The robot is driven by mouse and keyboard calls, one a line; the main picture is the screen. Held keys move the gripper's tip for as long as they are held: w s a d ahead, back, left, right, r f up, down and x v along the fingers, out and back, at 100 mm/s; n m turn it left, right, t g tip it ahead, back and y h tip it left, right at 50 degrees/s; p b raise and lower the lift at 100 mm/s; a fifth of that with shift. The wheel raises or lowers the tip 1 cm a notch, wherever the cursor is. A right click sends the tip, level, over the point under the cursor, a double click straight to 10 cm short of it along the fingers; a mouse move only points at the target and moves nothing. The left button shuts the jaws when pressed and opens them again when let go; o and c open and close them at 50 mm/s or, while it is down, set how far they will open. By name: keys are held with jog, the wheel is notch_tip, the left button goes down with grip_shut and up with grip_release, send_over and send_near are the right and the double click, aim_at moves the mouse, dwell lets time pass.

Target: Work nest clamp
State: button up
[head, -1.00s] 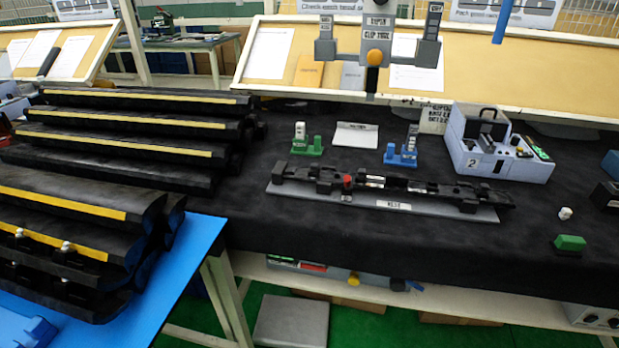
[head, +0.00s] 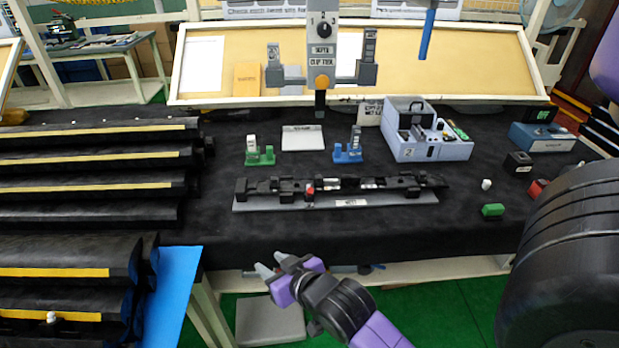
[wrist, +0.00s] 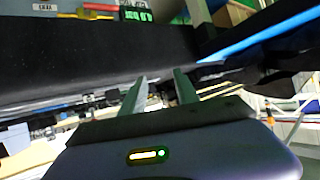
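The work nest (head: 350,203) is a long grey plate with a "NEST" label, lying on the black-covered table. A long black trim part (head: 265,187) lies along it. A small red-topped clamp (head: 310,193) stands at the nest's front edge, left of the label. My gripper (head: 270,264) is in front of the table's front edge, below and left of the nest, apart from everything. Its two grey fingers are spread with nothing between them. The fingers (wrist: 160,92) also show apart and empty in the wrist view.
Behind the nest stand a green holder (head: 260,156), a blue holder (head: 348,153) and a grey tool case (head: 428,142). A green block (head: 493,210) lies to the right. Racks of black trim (head: 90,190) fill the left. A clip tester (head: 321,55) hangs above the table.

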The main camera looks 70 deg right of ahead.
aim_at(311, 188)
jog(key=w+d+r+m+g+h+p, duration=0.2)
jog(key=d+r+m+g+p, duration=0.3)
jog(key=d+r, duration=1.1)
jog(key=s+f+m+g+y+p, duration=0.2)
jog(key=s+f+m+g+y, duration=0.15)
jog(key=s, duration=0.25)
jog(key=x, duration=0.4)
jog(key=p+x, duration=0.1)
jog(key=x, duration=0.2)
jog(key=shift+w+d+r, duration=0.15)
jog(key=shift+w+d, duration=0.25)
jog(key=shift+c, duration=0.3)
grip_shut()
